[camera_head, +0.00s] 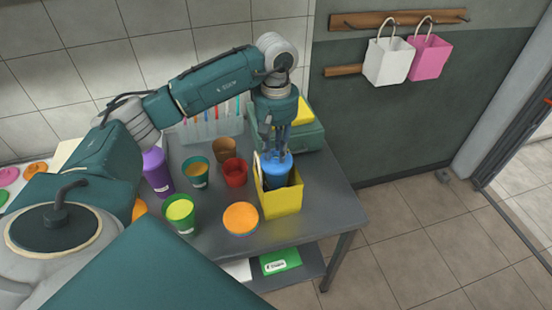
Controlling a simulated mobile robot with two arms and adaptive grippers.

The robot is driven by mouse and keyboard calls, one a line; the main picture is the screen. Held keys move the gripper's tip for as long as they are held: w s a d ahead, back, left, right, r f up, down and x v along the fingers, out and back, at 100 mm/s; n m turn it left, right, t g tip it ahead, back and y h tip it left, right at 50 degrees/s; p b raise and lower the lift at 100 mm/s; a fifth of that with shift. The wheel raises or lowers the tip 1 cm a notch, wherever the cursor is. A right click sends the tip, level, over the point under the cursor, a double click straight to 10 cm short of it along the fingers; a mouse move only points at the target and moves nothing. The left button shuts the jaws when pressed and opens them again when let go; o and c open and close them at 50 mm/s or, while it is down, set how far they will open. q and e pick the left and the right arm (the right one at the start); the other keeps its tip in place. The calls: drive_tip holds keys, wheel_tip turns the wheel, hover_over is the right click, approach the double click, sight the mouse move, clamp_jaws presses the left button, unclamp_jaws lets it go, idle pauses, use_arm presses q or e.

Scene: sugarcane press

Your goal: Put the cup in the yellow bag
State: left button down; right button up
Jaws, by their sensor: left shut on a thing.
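The yellow bag (281,203) stands near the right end of the grey table, with its handle at the left side. A blue cup (276,168) is upright at the bag's opening, its lower part hidden by the bag's front wall. My left gripper (279,152) reaches down from above and is shut on the top of the blue cup. I cannot tell whether the cup's base touches the bag's floor. My right gripper is not in view.
A purple cup (157,171), a green cup (180,214), a red cup (235,172) and an orange-topped bowl (240,219) stand left of the bag. A green box (308,136) is behind it. White (389,61) and pink (428,57) bags hang on the wall.

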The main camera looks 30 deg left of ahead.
sight(276, 162)
use_arm(q)
wheel_tip(276, 162, down, 4)
drive_tip(key=shift+r+p, duration=0.1)
drive_tip(key=shift+p, duration=0.5)
drive_tip(key=shift+w+f, duration=0.1)
drive_tip(key=shift+f, duration=0.45)
drive_tip(key=c, duration=1.8)
unclamp_jaws()
drive_tip(key=shift+f, duration=0.1)
